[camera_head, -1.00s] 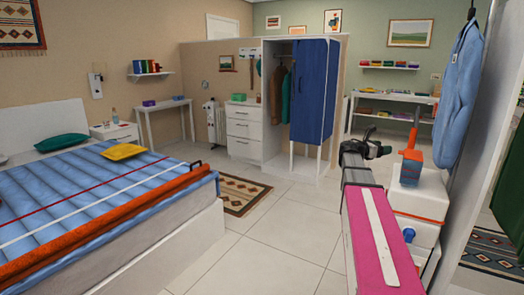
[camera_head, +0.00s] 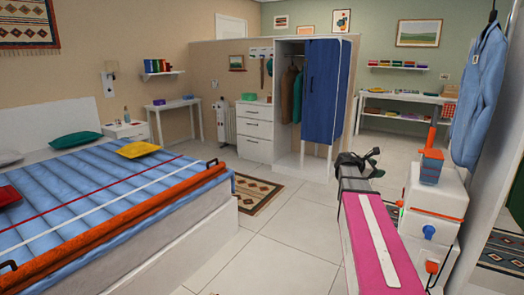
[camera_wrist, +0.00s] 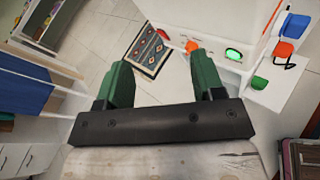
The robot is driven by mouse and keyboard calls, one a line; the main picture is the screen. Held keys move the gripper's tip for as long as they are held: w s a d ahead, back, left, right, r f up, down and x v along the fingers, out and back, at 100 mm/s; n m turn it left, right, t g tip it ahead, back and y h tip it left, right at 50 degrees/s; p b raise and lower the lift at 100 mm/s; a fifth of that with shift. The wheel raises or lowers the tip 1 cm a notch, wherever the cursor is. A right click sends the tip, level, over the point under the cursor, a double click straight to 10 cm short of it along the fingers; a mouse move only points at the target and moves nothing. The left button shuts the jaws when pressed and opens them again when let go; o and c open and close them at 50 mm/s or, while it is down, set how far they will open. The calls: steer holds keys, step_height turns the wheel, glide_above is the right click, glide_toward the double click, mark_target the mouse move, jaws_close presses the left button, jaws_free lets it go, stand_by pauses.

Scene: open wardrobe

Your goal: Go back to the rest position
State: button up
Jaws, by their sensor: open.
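My gripper (camera_head: 367,160) stands out ahead of my pink and white arm in the head view, above the tiled floor. Nothing is between the fingers. The open wardrobe (camera_head: 287,48) stands beyond the gripper, with its blue door (camera_head: 325,90) swung open and a brown and a green garment (camera_head: 297,95) hanging inside. The gripper is apart from the wardrobe.
A bed (camera_head: 185,235) with a blue quilt fills the left. A white unit (camera_head: 432,190) with orange and blue parts stands close at the right of my arm. A blue jacket (camera_head: 480,95) hangs at the right edge. The tiled floor (camera_head: 290,235) between bed and arm is clear.

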steer(key=s+a+f+m+g+y, duration=0.1)
steer(key=s+a+f+m+y, duration=0.4)
steer(key=a+f, duration=0.4)
steer(key=s+a+f+m+g+y, duration=0.1)
steer(key=s+a+f+m+y, duration=0.25)
steer(key=s+a+f, duration=0.55)
steer(key=s+a+f+m+g+y, duration=0.1)
steer(key=s+a+f+m+y, duration=0.2)
steer(key=s+a+f+m, duration=0.1)
steer(key=s+a+f+m+y, duration=0.3)
steer(key=a+f, duration=0.3)
steer(key=a, duration=0.3)
steer(key=shift+s+m+g, duration=0.4)
steer(key=shift+s+m, duration=0.15)
steer(key=shift+m, duration=0.3)
steer(key=shift+d+f, duration=0.1)
